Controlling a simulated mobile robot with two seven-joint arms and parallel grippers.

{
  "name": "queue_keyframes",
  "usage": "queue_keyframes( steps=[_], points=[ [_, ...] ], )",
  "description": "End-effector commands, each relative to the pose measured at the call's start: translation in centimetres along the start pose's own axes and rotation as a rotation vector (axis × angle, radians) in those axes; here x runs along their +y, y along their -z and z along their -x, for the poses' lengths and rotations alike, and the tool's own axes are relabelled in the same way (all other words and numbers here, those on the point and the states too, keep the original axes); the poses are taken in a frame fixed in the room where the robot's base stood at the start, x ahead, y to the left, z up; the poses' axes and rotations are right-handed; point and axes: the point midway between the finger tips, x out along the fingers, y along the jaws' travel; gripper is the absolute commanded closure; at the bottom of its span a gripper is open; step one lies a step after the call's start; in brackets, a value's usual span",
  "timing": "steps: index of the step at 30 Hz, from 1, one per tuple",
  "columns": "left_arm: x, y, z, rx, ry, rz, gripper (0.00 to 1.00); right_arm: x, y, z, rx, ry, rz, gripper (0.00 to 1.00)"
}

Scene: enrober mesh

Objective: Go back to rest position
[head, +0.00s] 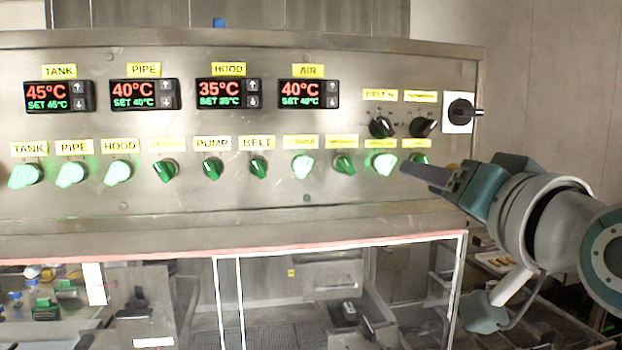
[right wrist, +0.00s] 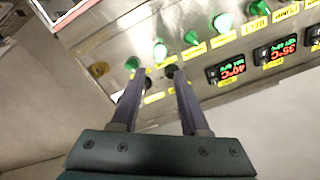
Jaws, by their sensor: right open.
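My right gripper (head: 408,170) comes in from the right in the head view. Its fingertips are in front of the lower right end of the steel control panel (head: 220,205), near the last green knob (head: 420,160). In the right wrist view the two fingers of the right gripper (right wrist: 157,76) stand apart, with nothing held between them. The panel shows upside down there, beyond the tips. A black knob (right wrist: 171,70) appears close to one fingertip; whether they touch I cannot tell. My left gripper is in neither view.
The panel has temperature displays (head: 145,95), a row of green knobs (head: 212,168), some brightly lit, two black knobs (head: 381,127) and a black rotary switch (head: 461,109). Below is a clear-windowed enclosure (head: 340,240). A plain wall (head: 550,80) is at the right.

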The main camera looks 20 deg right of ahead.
Motion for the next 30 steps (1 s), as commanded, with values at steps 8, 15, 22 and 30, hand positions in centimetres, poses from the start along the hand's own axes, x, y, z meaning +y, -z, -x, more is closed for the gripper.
queue_keyframes(
  steps=[8,15,22,30],
  points=[
    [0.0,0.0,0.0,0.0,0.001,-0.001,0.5,0.0,-0.2,0.0,-0.01,0.0,0.007,0.55],
    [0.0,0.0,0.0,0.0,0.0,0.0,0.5,1.0,-9.8,4.7,-0.414,-0.022,0.252,0.55],
    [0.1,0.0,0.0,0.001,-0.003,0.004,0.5,5.3,-20.8,19.8,-1.105,-0.023,0.645,0.55],
    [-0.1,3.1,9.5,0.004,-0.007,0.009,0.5,1.6,-13.5,25.2,-1.311,-0.014,0.749,0.55]
  ],
)
